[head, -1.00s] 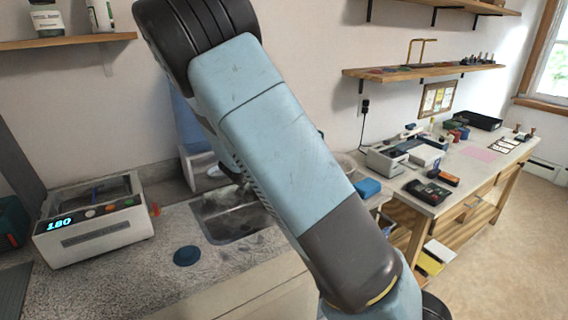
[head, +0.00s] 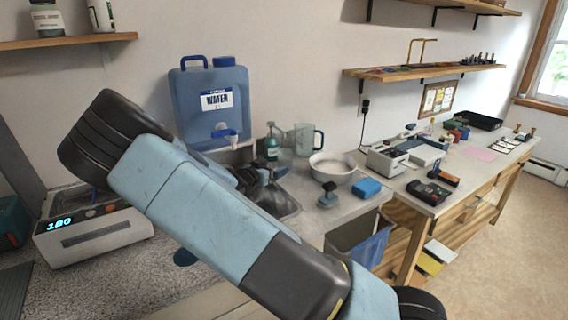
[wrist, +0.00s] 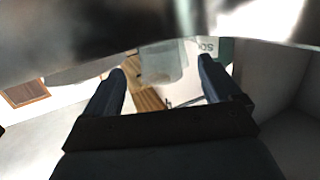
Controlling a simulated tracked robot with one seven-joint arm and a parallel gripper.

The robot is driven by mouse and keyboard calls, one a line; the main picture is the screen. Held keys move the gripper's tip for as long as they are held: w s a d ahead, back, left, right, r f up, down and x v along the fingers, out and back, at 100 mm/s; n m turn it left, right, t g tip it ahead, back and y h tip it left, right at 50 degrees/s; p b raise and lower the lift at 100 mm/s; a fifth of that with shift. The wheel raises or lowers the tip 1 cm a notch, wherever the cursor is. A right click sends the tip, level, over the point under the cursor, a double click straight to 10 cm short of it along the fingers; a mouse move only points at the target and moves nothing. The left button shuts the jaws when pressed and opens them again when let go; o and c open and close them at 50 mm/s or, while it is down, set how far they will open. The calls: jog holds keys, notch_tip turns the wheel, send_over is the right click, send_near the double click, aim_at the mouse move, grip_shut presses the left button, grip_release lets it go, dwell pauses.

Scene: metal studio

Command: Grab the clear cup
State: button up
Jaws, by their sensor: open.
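In the head view the gripper (head: 268,176) is partly hidden behind my arm, in front of and below the cup. In the wrist view a pale translucent shape, apparently the cup (wrist: 165,60), shows beyond and between the fingertips. Nothing is held.
A white bowl (head: 333,167), a dark-handled stamp-like tool (head: 328,195) and a blue block (head: 367,187) sit right of the cup. A blue water container (head: 210,105) stands behind my arm. The sink (head: 285,203) lies below the gripper. A heater showing 180 (head: 95,235) is at left.

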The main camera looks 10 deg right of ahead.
aim_at(281, 161)
jog(key=shift+x, duration=4.2)
jog(key=shift+f, duration=0.1)
jog(key=c, duration=1.1)
jog(key=shift+r, duration=0.7)
jog(key=shift+s+a, duration=0.2)
jog(key=shift+f+v, duration=0.45)
jog(key=shift+v, duration=2.4)
jog(key=shift+f+v, duration=0.45)
jog(key=shift+v, duration=2.35)
jog(key=shift+f+v, duration=0.45)
jog(key=shift+v, duration=2.4)
jog(key=shift+s+a, duration=0.2)
jog(key=shift+a, duration=0.1)
